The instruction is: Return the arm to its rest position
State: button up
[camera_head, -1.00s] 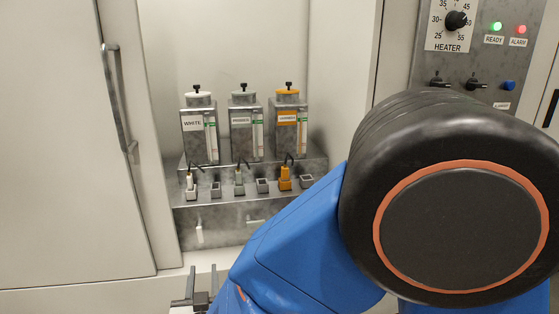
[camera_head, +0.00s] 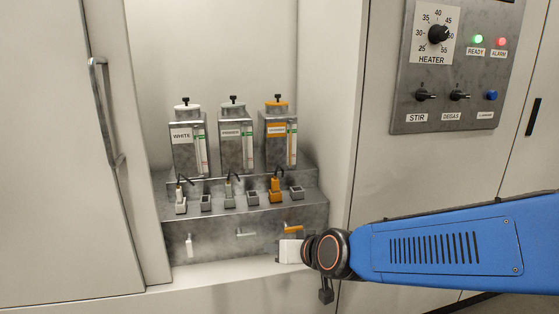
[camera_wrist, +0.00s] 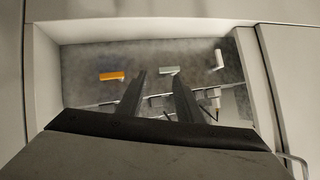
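My gripper (camera_wrist: 160,74) shows in the wrist view with its two dark fingers apart and nothing held between them. The dispenser unit's front lies beyond the fingers. In the head view my blue arm (camera_head: 440,247) stretches in from the right, low in the picture. Its wrist end is in front of the lower right corner of the dispenser unit (camera_head: 215,222). The fingers cannot be made out there.
White (camera_head: 187,142), grey-green (camera_head: 236,140) and orange (camera_head: 277,140) canisters stand in the alcove above several small sockets. An orange spout (camera_wrist: 111,76) and a white spout (camera_wrist: 218,59) stick out below. A heater panel (camera_head: 455,70) is at upper right. A door handle (camera_head: 106,112) is at left.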

jog(key=s+d+f+m+g+h, duration=0.1)
jog(key=s+d+g+h, duration=0.1)
jog(key=s+d, duration=0.8)
jog(key=s+d+m+g+h, duration=0.1)
jog(key=s+d+g+h, duration=0.2)
jog(key=s+d, duration=0.8)
jog(key=d+h, duration=0.1)
jog(key=d, duration=0.6)
jog(key=shift+d+f+m, duration=0.3)
jog(key=shift+f, duration=0.1)
